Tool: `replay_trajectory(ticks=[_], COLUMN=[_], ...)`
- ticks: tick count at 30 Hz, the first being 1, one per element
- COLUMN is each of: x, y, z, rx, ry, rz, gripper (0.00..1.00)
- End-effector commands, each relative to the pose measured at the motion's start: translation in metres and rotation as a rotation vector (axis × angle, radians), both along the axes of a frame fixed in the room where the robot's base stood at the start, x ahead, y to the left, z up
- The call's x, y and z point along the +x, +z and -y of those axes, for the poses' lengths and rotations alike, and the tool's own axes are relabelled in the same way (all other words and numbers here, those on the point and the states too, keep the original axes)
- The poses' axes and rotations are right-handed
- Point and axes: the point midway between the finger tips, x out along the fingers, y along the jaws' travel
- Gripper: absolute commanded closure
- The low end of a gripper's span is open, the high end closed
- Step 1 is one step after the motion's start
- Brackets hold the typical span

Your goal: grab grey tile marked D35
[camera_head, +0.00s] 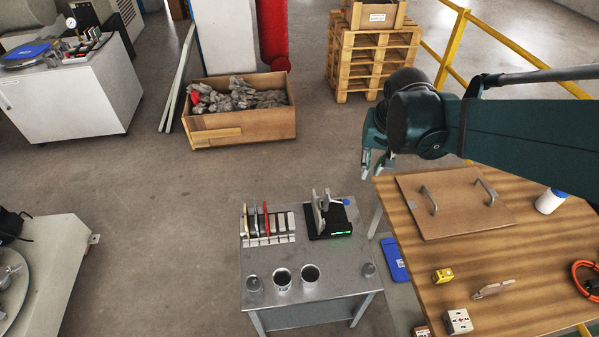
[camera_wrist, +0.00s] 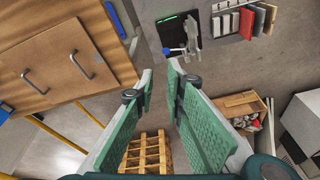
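A rack (camera_head: 268,240) on the small metal table (camera_head: 300,285) holds several upright thin tiles, among them a red tile (camera_head: 266,217) and greyish ones (camera_head: 246,220). The rack's tiles (camera_wrist: 246,22) also show at the top right of the wrist view. No marking is legible, so I cannot tell which tile is D35. My gripper (camera_head: 375,170) is in the air, above and to the right of the rack in the head view. In the wrist view my gripper (camera_wrist: 160,68) has its fingers apart with nothing between them.
A black device (camera_head: 330,219) with upright metal plates stands right of the rack. Cups (camera_head: 310,274) stand at the table's front. A wooden table (camera_head: 490,285) with a handled board (camera_head: 455,201) lies to the right. A crate of rubble (camera_head: 240,120) stands behind, with open floor between.

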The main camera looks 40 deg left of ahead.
Motion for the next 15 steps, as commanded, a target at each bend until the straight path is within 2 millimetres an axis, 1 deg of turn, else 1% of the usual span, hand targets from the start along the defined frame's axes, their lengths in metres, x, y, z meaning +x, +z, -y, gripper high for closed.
replay_trajectory(ticks=[1,8,15], x=[-0.001,-0.012,-0.031], y=[-0.007,-0.038,-0.074], z=[-0.015,-0.074,-0.135], rx=[-0.004,-0.028,-0.054], ry=[0.015,0.067,0.12], rz=[-0.007,-0.041,-0.074], gripper=[0.87,0.87,0.87])
